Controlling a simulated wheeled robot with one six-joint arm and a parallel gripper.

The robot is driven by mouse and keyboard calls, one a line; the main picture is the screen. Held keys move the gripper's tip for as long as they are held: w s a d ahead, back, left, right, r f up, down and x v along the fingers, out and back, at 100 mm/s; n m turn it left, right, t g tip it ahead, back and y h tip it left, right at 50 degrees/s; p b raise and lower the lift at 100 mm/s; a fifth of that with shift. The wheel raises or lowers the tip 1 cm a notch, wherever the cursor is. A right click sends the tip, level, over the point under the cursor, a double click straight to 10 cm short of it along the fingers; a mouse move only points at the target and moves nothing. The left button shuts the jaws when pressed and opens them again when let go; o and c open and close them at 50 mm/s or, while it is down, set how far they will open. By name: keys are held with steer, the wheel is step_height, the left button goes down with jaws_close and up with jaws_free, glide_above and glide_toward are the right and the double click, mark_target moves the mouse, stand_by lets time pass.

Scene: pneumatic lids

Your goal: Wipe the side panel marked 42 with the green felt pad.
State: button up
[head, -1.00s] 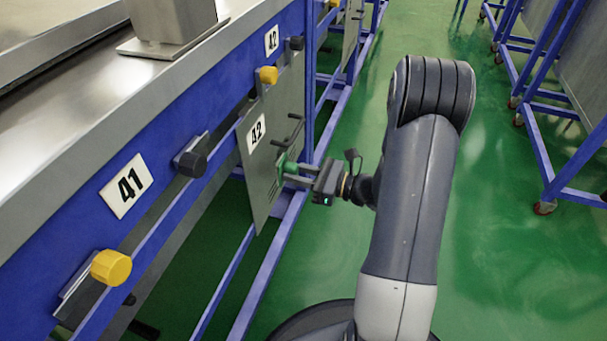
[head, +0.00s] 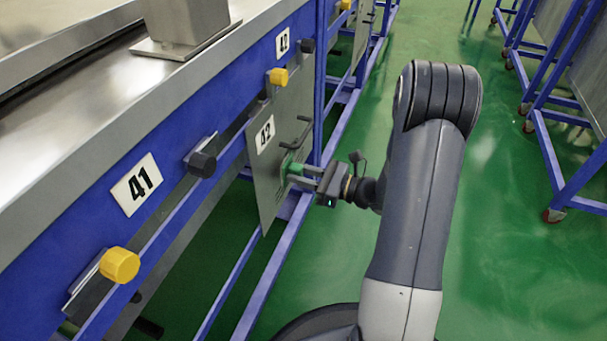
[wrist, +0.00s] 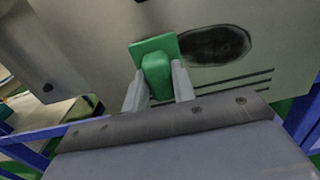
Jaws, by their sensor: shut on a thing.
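The side panel marked 42 (head: 270,185) is a grey metal sheet hanging on the side of the blue frame. Its 42 label (head: 265,135) is at upper left. My gripper (head: 299,176) is shut on the green felt pad (wrist: 152,47), holding its green block between the two fingers. The pad is up against the panel face, seemingly touching it. In the wrist view a dark oval smudge (wrist: 217,46) shows on the panel (wrist: 90,45) just right of the pad. The pad may hide part of its left end. Dark slots lie below the smudge.
A 41 label (head: 136,185), black knobs (head: 202,163) and yellow knobs (head: 120,265) are on the blue frame. A dark handle (head: 300,128) sticks out from the panel above the pad. Blue wheeled racks (head: 560,150) stand at right. Green floor between is clear.

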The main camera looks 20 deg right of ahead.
steer(key=shift+w+a, duration=0.3)
steer(key=shift+a, duration=0.1)
steer(key=shift+w+d+p, duration=0.15)
steer(key=shift+w+d, duration=1)
steer(key=shift+w, duration=0.45)
steer(key=shift+w+d+p, duration=0.2)
steer(key=shift+w+d, duration=1)
steer(key=shift+w, duration=0.45)
steer(key=shift+w+d+p, duration=0.15)
steer(key=shift+w+d, duration=1)
steer(key=shift+w, duration=0.45)
steer(key=shift+a, duration=0.1)
steer(key=shift+s+a+p, duration=0.15)
steer(key=shift+s+a, duration=1)
steer(key=shift+s, duration=0.45)
steer(key=shift+s+a+p, duration=0.15)
steer(key=shift+s+a, duration=1.05)
steer(key=shift+s, duration=0.45)
steer(key=shift+s+a+p, duration=0.15)
steer(key=shift+s+a, duration=1)
steer(key=shift+s, duration=0.45)
steer(key=shift+v, duration=3)
